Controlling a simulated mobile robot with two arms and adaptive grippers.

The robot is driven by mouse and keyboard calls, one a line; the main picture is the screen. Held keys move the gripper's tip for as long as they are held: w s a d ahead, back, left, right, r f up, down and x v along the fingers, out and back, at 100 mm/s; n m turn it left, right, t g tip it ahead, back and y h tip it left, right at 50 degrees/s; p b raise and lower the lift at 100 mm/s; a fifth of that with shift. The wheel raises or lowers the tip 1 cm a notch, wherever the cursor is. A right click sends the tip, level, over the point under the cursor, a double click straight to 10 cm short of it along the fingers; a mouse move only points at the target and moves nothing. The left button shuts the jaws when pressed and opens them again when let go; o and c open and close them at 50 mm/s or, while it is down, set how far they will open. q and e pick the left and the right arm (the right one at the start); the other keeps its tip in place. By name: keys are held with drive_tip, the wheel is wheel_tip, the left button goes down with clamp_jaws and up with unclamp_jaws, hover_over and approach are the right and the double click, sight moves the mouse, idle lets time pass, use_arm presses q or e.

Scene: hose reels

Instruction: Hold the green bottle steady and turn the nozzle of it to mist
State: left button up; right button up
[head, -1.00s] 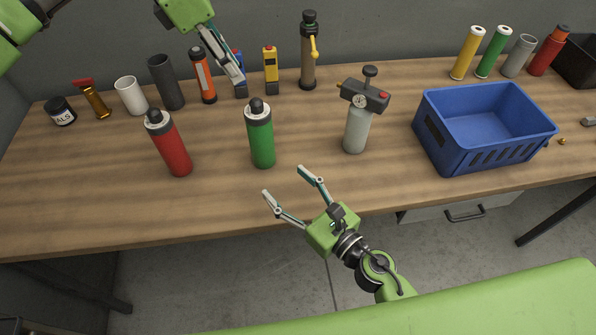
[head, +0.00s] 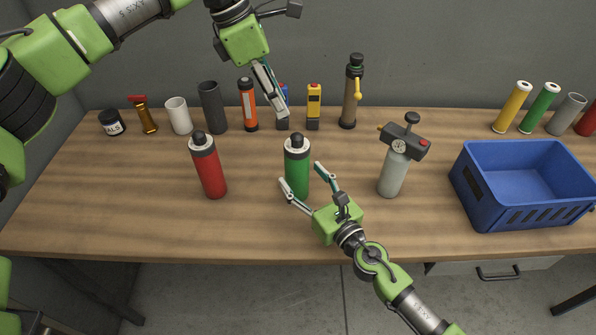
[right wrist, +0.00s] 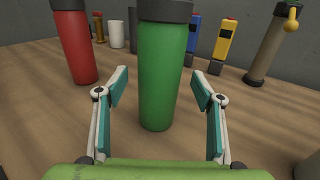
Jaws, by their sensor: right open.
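The green bottle (head: 297,165) stands upright on the table, with a dark collar and a light and black nozzle (head: 297,142) on top. My right gripper (head: 302,175) is open, low in front of it, with a finger towards each side of the bottle. In the right wrist view the green bottle (right wrist: 162,75) rises between the open fingers (right wrist: 160,90), not gripped, and its nozzle is out of frame. My left gripper (head: 276,104) is above the back of the table, pointing down behind the green bottle. Its fingers look close together, seen from the side.
A red bottle (head: 208,168) stands left of the green one, and a grey sprayer with a gauge (head: 394,170) stands to the right. A blue crate (head: 470,195) is further right. Several tubes and tools line the back, including a yellow device (head: 313,105) near my left gripper.

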drive_tip(key=shift+x, duration=1.45)
